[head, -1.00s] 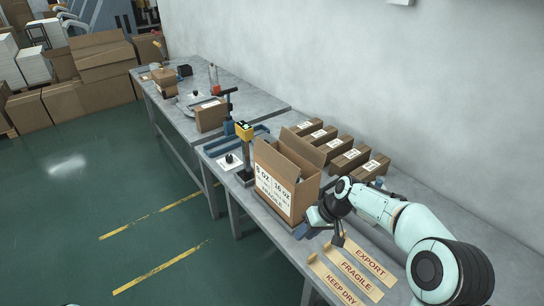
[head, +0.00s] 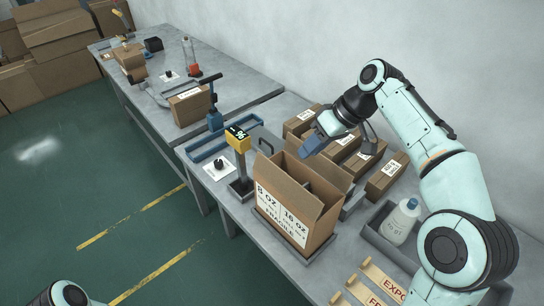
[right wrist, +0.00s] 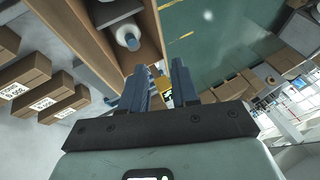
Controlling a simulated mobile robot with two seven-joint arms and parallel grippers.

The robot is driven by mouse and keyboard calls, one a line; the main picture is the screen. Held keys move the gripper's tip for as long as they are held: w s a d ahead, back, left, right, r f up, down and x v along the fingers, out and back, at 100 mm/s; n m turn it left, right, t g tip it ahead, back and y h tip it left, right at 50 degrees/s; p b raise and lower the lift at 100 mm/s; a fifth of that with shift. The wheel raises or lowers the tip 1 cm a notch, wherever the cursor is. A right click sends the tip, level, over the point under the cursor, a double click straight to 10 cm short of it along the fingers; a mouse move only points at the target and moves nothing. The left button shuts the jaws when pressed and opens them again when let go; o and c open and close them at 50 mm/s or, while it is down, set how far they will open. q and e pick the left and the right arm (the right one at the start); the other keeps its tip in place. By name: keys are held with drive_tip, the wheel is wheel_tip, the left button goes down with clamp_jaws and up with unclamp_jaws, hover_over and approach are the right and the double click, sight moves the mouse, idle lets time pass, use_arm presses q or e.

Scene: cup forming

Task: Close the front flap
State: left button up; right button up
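An open cardboard carton (head: 285,212), labelled with "8 OZ", "16 OZ" and "FRAGILE", stands on the grey bench, with flaps standing up around its top. A flap (head: 283,181) rises above the labelled face. My right gripper (head: 312,147) is above the carton's far side, apart from the front flap, with blue fingers pointing down and left. In the right wrist view the fingers (right wrist: 165,82) are apart with nothing between them. That view also shows brown carton walls (right wrist: 82,48) and a white bottle (right wrist: 128,36) between them. My left gripper is not visible.
Several small labelled boxes (head: 386,177) stand behind the carton. A yellow-headed display post (head: 238,139) is left of it. A grey tray (head: 376,234) with a white blue-capped bottle (head: 402,222) and label strips (head: 384,281) are to the right.

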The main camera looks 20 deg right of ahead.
sight(283, 177)
drive_tip(key=x, duration=0.4)
drive_tip(key=b+x, duration=0.1)
drive_tip(key=x, duration=0.2)
drive_tip(key=b+x, duration=0.1)
drive_tip(key=x, duration=0.3)
drive_tip(key=shift+s+a+f, duration=0.2)
drive_tip(key=shift+s+f, duration=0.1)
drive_tip(key=shift+f, duration=0.1)
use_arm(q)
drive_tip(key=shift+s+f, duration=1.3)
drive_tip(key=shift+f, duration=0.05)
use_arm(e)
drive_tip(key=shift+w+a+f, duration=0.2)
drive_tip(key=shift+a+f, duration=0.1)
drive_tip(key=shift+f, duration=0.25)
clamp_jaws()
